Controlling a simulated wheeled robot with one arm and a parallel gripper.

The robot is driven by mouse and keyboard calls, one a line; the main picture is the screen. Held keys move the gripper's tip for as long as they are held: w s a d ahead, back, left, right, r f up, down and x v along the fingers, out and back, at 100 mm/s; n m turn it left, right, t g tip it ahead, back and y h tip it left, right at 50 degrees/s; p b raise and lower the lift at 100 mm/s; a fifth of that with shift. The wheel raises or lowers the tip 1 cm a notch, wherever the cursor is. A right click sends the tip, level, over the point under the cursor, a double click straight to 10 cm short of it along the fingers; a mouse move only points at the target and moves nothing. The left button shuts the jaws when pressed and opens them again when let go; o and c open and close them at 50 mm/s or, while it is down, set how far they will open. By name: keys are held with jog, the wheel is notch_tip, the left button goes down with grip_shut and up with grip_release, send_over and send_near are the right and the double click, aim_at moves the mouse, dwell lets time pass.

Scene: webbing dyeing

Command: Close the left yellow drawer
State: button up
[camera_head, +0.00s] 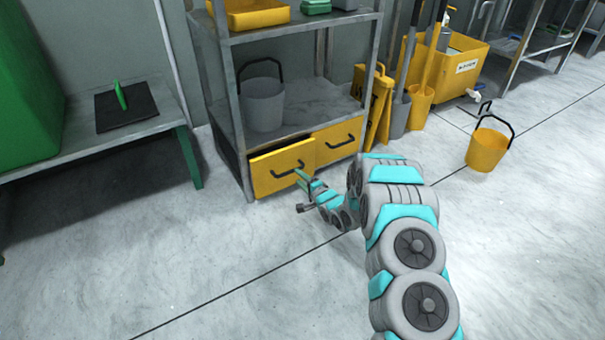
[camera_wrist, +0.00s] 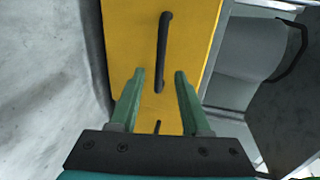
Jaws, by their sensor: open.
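The left yellow drawer (camera_head: 272,177) is low in the metal shelf rack, with a dark bar handle (camera_head: 287,170). Its front stands out a little past the right yellow drawer (camera_head: 340,138). My gripper (camera_head: 303,188) is low in front of the left drawer, close to its handle side. In the wrist view, my gripper (camera_wrist: 159,77) has its two green fingers apart with nothing between them. The yellow drawer front (camera_wrist: 200,22) and a dark handle (camera_wrist: 163,50) lie just ahead. I cannot tell whether the fingertips touch the front.
A grey bucket (camera_head: 263,104) stands on the shelf above the drawers. A bench (camera_head: 95,135) is at left. Yellow folding signs (camera_head: 379,108) and tools stand right of the rack, and a yellow bucket (camera_head: 487,150) is on the floor. The floor before the drawers is clear.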

aim_at(292, 172)
jog(key=x, duration=0.4)
jog(key=shift+w+a+f+b, duration=0.15)
jog(key=shift+w+a+b, duration=0.1)
jog(key=shift+w+b, duration=0.1)
jog(key=shift+x, duration=0.8)
jog(key=shift+c, duration=0.2)
grip_shut()
dwell(0.4)
